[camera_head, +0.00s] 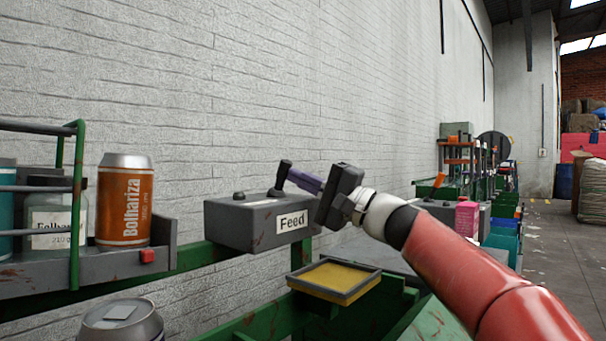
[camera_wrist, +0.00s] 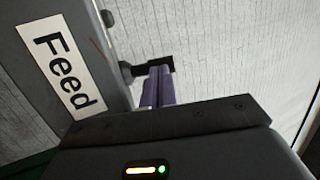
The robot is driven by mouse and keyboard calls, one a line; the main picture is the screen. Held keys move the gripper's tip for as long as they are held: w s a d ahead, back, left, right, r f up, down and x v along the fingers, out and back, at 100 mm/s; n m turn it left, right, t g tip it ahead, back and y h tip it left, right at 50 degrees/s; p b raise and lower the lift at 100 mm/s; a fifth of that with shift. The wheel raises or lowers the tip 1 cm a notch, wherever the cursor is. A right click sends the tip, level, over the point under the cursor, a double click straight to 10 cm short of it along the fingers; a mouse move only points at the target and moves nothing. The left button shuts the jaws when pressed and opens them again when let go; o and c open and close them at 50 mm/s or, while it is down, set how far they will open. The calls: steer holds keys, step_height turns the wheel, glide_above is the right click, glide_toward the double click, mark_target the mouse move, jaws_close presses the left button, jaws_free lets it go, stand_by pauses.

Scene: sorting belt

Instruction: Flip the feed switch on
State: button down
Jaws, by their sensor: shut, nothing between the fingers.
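The feed switch is a grey box (camera_head: 240,227) with a white "Feed" label, mounted by the white brick wall. Its short black lever (camera_head: 284,174) stands up from the right part of the box top, leaning slightly right. In the wrist view the box (camera_wrist: 92,40) is at the left and the lever (camera_wrist: 168,64) sticks out to the right. My gripper (camera_head: 292,174) comes from the right, its purple fingers shut with nothing between them. The fingertips (camera_wrist: 159,72) are at the lever's right side, touching or nearly touching it; I cannot tell which. The fingers hide part of the lever.
A rack (camera_head: 110,262) at the left holds an orange can (camera_head: 125,200) and a jar (camera_head: 52,222). A yellow-topped tray (camera_head: 335,278) lies below the box on the green frame (camera_head: 265,325). Another can (camera_head: 122,320) stands at the bottom left. Space above the box is free.

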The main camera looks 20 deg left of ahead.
mark_target(285, 158)
steer(key=r+h+p, duration=0.1)
steer(key=p, duration=0.1)
steer(key=r+h+p, duration=0.1)
steer(key=p, duration=0.2)
steer(key=shift+w+a+r+m+p, duration=0.15)
steer(key=shift+a+r+m+p, duration=0.15)
steer(key=shift+a+p, duration=0.05)
steer(key=h+p, duration=0.1)
steer(key=p, duration=0.2)
steer(key=shift+w+a+r+h, duration=0.15)
steer(key=shift+a+r+h, duration=0.1)
steer(key=shift+a+h, duration=0.15)
steer(key=shift+w+a+f+p, duration=0.1)
steer(key=shift+w+a+p, duration=0.1)
steer(key=shift+a+p, duration=0.25)
steer(key=shift+w+a+r, duration=0.15)
steer(key=shift+w+a, duration=0.05)
steer(key=shift+a, duration=0.25)
steer(key=shift+w+a+r, duration=0.1)
steer(key=shift+w+a, duration=0.05)
steer(key=shift+a, duration=0.3)
steer(key=shift+a, duration=0.1)
steer(key=shift+r, duration=0.1)
steer(key=shift+d+r, duration=0.2)
steer(key=shift+d, duration=0.05)
steer(key=s+d+r, duration=0.2)
steer(key=d+r, duration=0.3)
steer(key=d, duration=0.7)
steer(key=shift+r, duration=0.2)
